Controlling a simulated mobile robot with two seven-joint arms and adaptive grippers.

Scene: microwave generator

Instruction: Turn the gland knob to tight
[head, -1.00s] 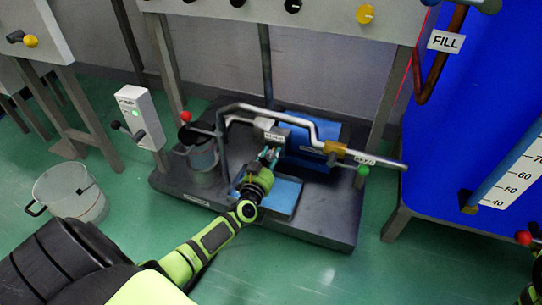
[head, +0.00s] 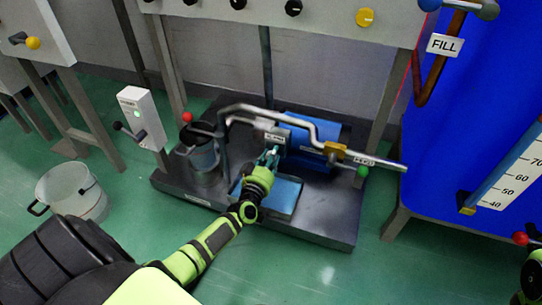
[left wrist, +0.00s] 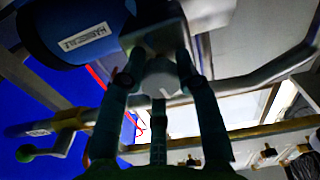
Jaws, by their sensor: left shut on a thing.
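The gland knob (left wrist: 160,78) is a small pale grey round knob with a light mark on its face. It sits under a grey block on the pump and shows in the left wrist view between my fingers. My left gripper (left wrist: 158,85) is shut on it, with fingers on both sides and one below in the picture. In the head view my left gripper (head: 268,158) reaches the front of the labelled grey block (head: 277,138), and its fingers mostly hide the knob. The label is too small to read.
A bent grey pipe (head: 310,126) runs over the block to a green-tipped valve (head: 362,171). A blue tank (head: 470,110) stands right. A bucket (head: 72,190) sits on the floor at left.

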